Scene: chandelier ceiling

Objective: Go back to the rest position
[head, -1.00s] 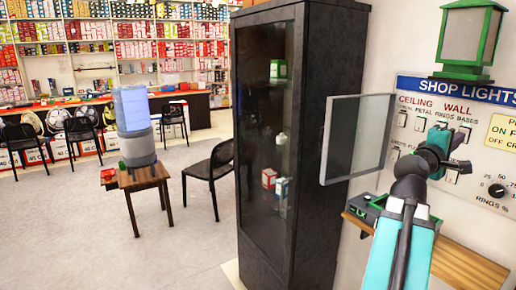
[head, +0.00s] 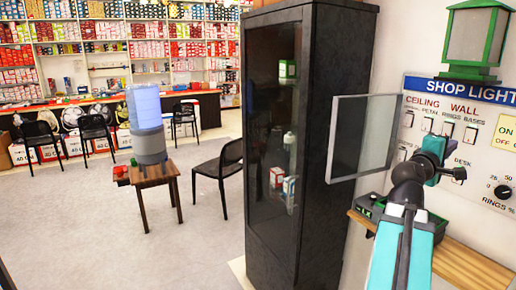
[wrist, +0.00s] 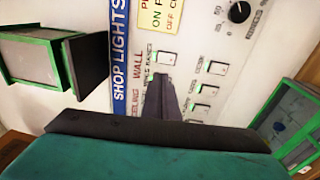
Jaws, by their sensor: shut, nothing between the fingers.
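My gripper (head: 459,174) is at the end of my teal and black arm, at the right of the head view, in front of the white switch panel (head: 488,165). In the wrist view my gripper (wrist: 163,80) shows as dark fingers shut together with nothing between them. The fingertips appear just below one of several white rocker switches (wrist: 167,57) on the panel. I cannot tell how much space lies between the fingertips and the panel.
A tall dark glass cabinet (head: 345,120) stands left of my arm, and a clear pane (head: 360,140) sticks out beside it. A wooden shelf (head: 465,262) with a green-black device (head: 372,205) is below. A green lantern (head: 475,40) is above. Open floor (head: 90,230) lies left.

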